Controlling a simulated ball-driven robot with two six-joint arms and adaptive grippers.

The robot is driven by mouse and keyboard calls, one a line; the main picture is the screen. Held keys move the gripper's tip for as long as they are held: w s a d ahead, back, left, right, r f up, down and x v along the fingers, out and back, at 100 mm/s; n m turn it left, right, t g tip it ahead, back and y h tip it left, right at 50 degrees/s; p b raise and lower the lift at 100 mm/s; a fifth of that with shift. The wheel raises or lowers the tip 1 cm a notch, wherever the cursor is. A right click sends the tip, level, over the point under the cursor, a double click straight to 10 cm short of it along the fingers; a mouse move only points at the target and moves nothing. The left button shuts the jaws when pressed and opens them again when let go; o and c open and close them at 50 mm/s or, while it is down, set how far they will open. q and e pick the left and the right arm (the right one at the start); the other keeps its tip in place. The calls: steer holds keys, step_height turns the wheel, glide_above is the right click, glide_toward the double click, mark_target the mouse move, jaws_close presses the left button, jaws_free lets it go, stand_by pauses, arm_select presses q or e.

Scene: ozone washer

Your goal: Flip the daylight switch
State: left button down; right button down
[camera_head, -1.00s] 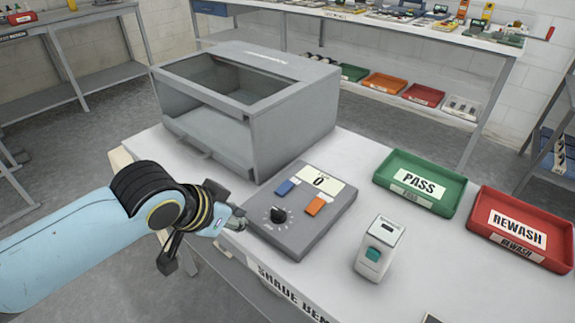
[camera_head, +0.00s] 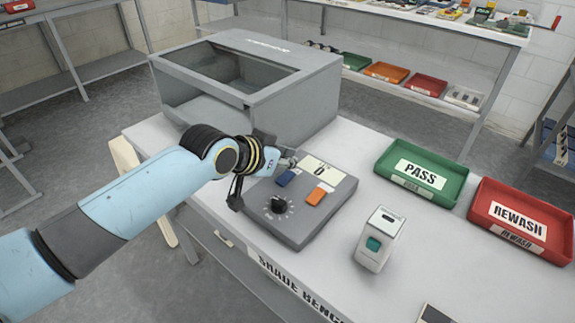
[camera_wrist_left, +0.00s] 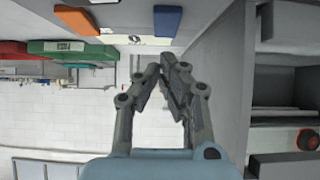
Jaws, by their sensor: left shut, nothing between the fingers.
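The grey control box (camera_head: 302,232) sits on the white bench. It has a blue switch (camera_head: 285,178), an orange switch (camera_head: 316,196), a black dial (camera_head: 278,205) and a display reading 0 (camera_head: 323,170). No daylight label is readable on either switch. My left gripper (camera_head: 290,160) is shut and empty, just behind the blue switch, near the box's back left corner. Whether it touches the box is unclear. In the left wrist view the shut fingers (camera_wrist_left: 168,75) appear below the blue switch (camera_wrist_left: 168,20), with the orange switch (camera_wrist_left: 76,19) to the left. My right gripper is not in view.
An open-fronted grey cabinet (camera_head: 292,95) stands close behind the gripper. A small white device with a teal button (camera_head: 379,240) stands right of the box. Green PASS (camera_head: 455,190) and red REWASH (camera_head: 560,225) trays lie farther right, with clear bench between.

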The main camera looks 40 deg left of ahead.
mark_target(285, 178)
arm_select(q)
steer(key=shift+w+f, duration=0.15)
steer(key=shift+f, duration=0.7)
steer(key=g+p, duration=0.1)
steer(key=p, duration=0.1)
steer(key=g+p, duration=0.1)
steer(key=p, duration=0.1)
steer(key=shift+w+f+p, duration=0.15)
steer(key=shift+w+p, duration=0.15)
steer(key=shift+w, duration=0.05)
steer(key=shift+f, duration=0.5)
steer(key=shift+d, duration=0.1)
